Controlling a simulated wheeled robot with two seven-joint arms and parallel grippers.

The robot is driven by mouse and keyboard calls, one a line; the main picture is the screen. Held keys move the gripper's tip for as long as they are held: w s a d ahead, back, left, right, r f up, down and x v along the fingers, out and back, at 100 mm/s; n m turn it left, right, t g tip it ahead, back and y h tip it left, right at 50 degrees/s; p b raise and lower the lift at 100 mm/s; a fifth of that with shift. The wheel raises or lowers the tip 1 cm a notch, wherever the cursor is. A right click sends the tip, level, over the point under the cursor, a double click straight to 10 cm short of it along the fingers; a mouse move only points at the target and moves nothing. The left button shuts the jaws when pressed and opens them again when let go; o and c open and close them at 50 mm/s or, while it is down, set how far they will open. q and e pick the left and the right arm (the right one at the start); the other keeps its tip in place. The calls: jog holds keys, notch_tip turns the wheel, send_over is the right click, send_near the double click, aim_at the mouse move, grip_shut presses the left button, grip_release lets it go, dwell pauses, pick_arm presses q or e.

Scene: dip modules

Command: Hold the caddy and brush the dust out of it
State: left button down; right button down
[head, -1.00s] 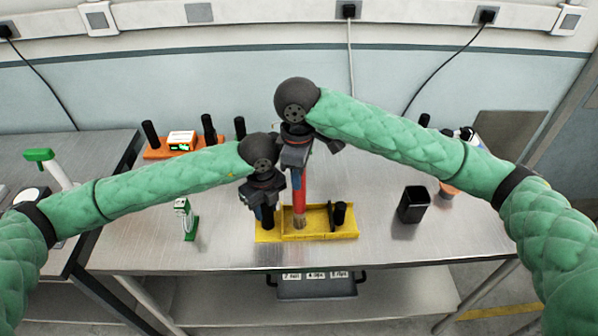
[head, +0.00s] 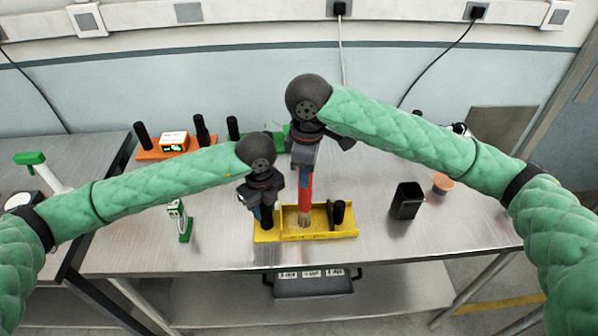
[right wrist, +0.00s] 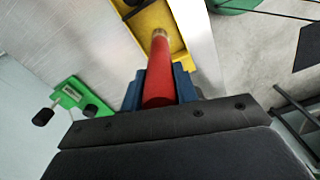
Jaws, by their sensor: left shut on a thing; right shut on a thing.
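The yellow caddy (head: 343,233) lies on the metal table near its front edge, with a black post (head: 339,212) at its right end and another black post (head: 267,217) at its left end. My left gripper (head: 262,203) is shut on the caddy's left post. My right gripper (head: 304,165) is shut on the red handle of the brush (head: 305,190), and the bristles reach down into the caddy's middle compartment. In the right wrist view the red brush (right wrist: 160,75) points into the yellow caddy (right wrist: 150,22). Dust is too small to make out.
A black cup (head: 406,201) and an orange-topped pot (head: 441,183) stand to the right. A green-and-white device (head: 180,219) stands to the left. An orange caddy (head: 153,154) with black posts is at the back left. Open table surrounds the yellow caddy.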

jog(key=shift+s+d+f, duration=0.15)
jog(key=shift+s+d, duration=0.55)
jog(key=shift+d, duration=0.3)
dwell(1.1)
jog(key=shift+a, duration=0.1)
jog(key=shift+a, duration=1.9)
jog(key=shift+a, duration=0.15)
jog(key=d, duration=0.6)
jog(key=shift+d, duration=0.25)
dwell(0.9)
